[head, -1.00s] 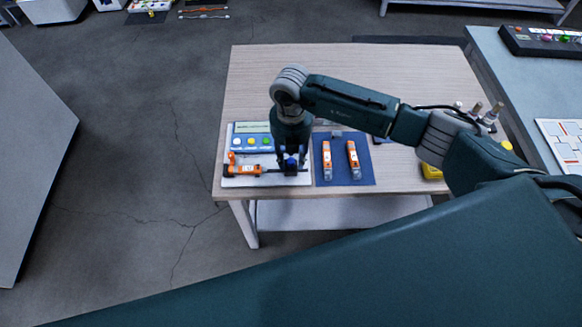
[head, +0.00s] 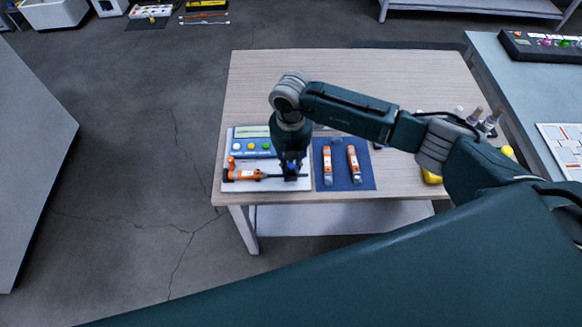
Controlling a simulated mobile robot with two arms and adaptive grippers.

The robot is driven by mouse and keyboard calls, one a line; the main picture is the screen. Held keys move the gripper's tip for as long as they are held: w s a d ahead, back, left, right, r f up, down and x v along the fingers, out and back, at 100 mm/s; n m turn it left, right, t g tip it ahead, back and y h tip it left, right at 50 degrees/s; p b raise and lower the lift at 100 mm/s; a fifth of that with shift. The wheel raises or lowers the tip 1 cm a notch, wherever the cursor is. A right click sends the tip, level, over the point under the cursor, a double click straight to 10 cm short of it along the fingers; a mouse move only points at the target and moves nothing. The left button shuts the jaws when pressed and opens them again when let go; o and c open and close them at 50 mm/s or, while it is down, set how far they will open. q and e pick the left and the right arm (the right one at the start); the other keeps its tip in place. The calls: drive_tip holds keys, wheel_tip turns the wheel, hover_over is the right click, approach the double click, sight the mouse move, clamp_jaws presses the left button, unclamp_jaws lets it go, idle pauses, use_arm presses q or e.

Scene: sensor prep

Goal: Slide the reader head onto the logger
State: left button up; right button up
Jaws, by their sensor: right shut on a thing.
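My right gripper (head: 292,168) points down over the right part of a white tray at the table's front left. It is shut on a small dark blue block, which looks like the reader head (head: 292,173) and is mostly hidden by the fingers. To its left on the tray lies an orange logger (head: 243,175), with a thin dark bar running right from it towards the block. The block and the logger's orange body are apart. How the block meets the bar is too small to tell. My left gripper is not in view.
A blue panel (head: 251,134) with round buttons stands behind the white tray (head: 238,187). Two more orange-and-white loggers (head: 327,161) (head: 353,161) lie on a blue mat (head: 340,182) to the right. The wooden table (head: 250,90) is clear at the back left.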

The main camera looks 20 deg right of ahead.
drive_tip(key=shift+w+a, duration=0.1)
drive_tip(key=shift+a, duration=0.2)
drive_tip(key=shift+w+a+b, duration=0.3)
drive_tip(key=shift+a+b, duration=0.1)
drive_tip(key=shift+a, duration=0.6)
drive_tip(key=shift+w+a+b, duration=0.25)
drive_tip(key=shift+a+b, duration=0.15)
drive_tip(key=shift+a, duration=0.65)
drive_tip(key=shift+w+a+b, duration=0.25)
drive_tip(key=shift+a+b, duration=0.05)
drive_tip(key=shift+a, duration=0.4)
drive_tip(key=o, duration=0.8)
